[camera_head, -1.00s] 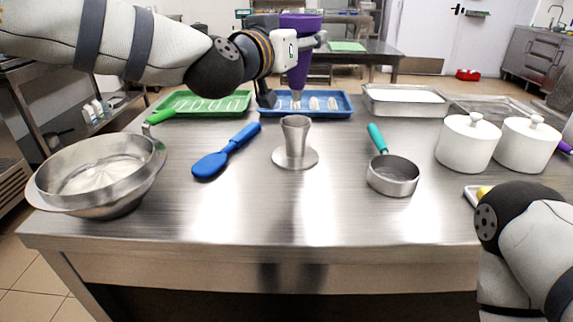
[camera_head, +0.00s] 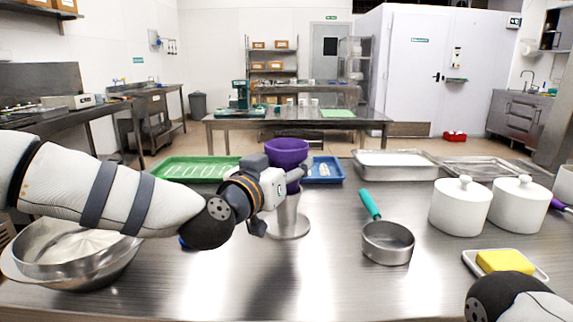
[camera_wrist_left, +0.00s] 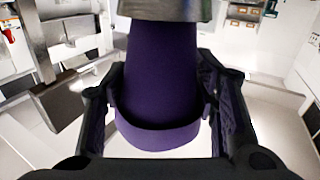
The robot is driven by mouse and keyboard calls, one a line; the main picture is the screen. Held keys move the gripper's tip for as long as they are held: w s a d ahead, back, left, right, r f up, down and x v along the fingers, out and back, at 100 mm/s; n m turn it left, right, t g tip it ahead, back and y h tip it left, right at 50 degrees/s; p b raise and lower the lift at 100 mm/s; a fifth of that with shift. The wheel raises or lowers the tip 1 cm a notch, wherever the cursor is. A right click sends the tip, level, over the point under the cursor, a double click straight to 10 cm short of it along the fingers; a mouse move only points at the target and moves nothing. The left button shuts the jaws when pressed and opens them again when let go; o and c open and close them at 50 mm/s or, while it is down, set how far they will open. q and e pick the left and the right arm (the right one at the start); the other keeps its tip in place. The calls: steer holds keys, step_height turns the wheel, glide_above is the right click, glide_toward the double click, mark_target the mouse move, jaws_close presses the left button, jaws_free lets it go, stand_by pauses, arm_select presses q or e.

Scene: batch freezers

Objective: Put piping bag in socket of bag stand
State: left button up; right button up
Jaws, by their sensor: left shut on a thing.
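The purple piping bag (camera_head: 287,151) is upright, wide mouth up, directly over the metal bag stand (camera_head: 289,226). In the left wrist view the bag (camera_wrist_left: 160,85) runs into the stand's metal rim (camera_wrist_left: 165,8), so its lower part is hidden inside the socket. How deep it sits I cannot tell. My left gripper (camera_head: 293,178) is shut on the bag, with a finger on each side of it in the left wrist view (camera_wrist_left: 165,110). My left gripper and arm partly hide the stand. My right gripper is out of view; only part of that arm shows at bottom right.
A metal bowl (camera_head: 75,275) stands at left. Green (camera_head: 195,160) and blue (camera_head: 330,160) trays lie behind the stand. The front middle is clear.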

arm_select(q)
steer(key=shift+f, duration=0.2)
steer(key=o, duration=1.1)
steer(key=shift+o, duration=0.2)
steer(key=shift+r, duration=0.15)
steer(key=p+v, duration=0.1)
steer(key=v, duration=1.1)
steer(key=shift+p, duration=0.35)
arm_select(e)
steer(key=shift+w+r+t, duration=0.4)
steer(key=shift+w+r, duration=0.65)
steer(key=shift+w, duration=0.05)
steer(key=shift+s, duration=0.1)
